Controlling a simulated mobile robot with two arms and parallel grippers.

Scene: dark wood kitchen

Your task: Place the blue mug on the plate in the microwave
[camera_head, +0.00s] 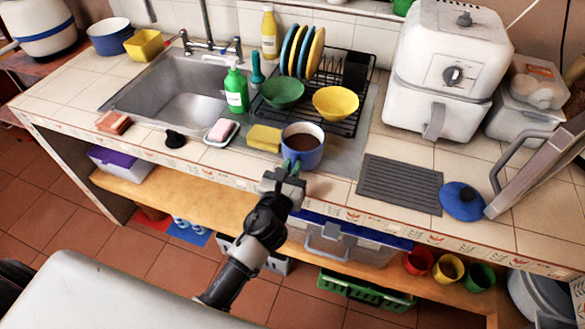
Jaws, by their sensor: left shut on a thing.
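The blue mug (301,157), with brown liquid inside, is upright at the front of the counter by the sink. My left gripper (287,176) is at the mug's near side, shut on what looks like its handle. The fingertips partly cover the handle. I cannot tell whether the mug rests on the counter or is slightly above it. A grey panel with a long handle (520,150) at the right edge may be the microwave door. The microwave's inside and its plate are not in view. My right gripper is not in view.
A yellow sponge (264,138) is just left of the mug. Behind stands a dish rack with a green bowl (282,92) and a yellow bowl (335,103). A grey ribbed mat (400,184), a blue lid (462,200) and a white air fryer (445,70) are to the right.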

